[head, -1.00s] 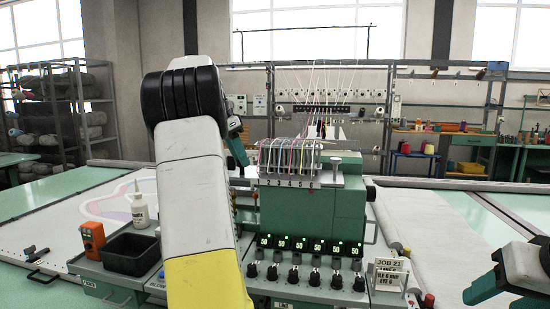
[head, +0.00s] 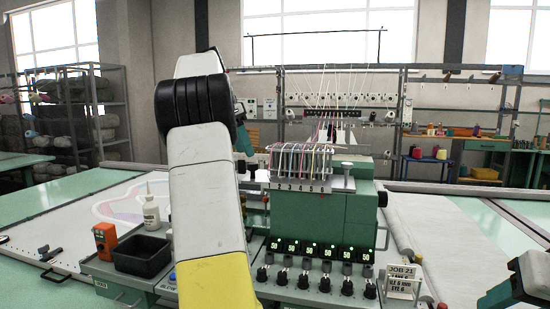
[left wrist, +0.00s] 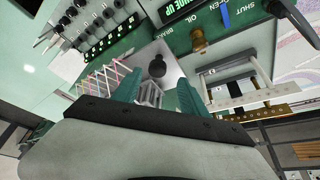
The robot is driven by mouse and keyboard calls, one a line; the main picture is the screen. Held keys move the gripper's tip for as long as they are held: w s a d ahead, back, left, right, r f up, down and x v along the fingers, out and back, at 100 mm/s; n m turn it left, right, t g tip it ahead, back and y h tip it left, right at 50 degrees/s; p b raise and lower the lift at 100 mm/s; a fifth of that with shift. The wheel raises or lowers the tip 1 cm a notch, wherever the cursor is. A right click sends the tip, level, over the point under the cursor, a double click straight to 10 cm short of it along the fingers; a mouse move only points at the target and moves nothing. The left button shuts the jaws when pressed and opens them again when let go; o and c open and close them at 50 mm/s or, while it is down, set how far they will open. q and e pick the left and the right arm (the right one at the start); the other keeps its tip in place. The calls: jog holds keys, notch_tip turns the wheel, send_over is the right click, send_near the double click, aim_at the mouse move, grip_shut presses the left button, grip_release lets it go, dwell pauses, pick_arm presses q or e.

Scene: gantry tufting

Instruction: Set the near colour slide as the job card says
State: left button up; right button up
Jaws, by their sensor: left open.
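The green tufting head (head: 330,212) carries a row of coloured threads (head: 300,150) over numbered slots. A black knob on a short post (head: 347,166) stands on its grey top plate; it also shows in the left wrist view (left wrist: 157,66). I cannot tell which part is the near colour slide. The job card (head: 403,282) reads JOB 21, with smaller lines hard to read. My left gripper (left wrist: 157,93) is open, its teal fingers above the plate near the knob, with nothing seen held. My right gripper (head: 494,296) is partly cut off at lower right.
Several lit displays (head: 310,250) reading 50 stand above knobs (head: 304,282) on the front panel. A black bin (head: 142,256), an orange box (head: 105,240) and a white bottle (head: 151,214) stand at left. Pale fabric (head: 460,225) lies at right.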

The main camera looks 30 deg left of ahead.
pick_arm(q)
jog(key=v, duration=0.2)
jog(key=shift+s+a+r, duration=0.1)
jog(key=shift+s+r, duration=0.1)
jog(key=shift+r, duration=0.15)
jog(key=s+d+f+n+t, duration=0.1)
jog(key=s+d+n, duration=0.15)
jog(key=d, duration=0.65)
jog(key=s+d+f+n, duration=0.1)
jog(key=s+d+f, duration=0.15)
jog(key=d, duration=0.75)
jog(key=s+d+f+n+t, duration=0.1)
jog(key=s+d+f+n, duration=0.1)
jog(key=s+d+f, duration=1.1)
jog(key=s+f, duration=0.1)
jog(key=s, duration=0.1)
jog(key=shift+s+d+f, duration=0.2)
jog(key=shift+s+d, duration=0.15)
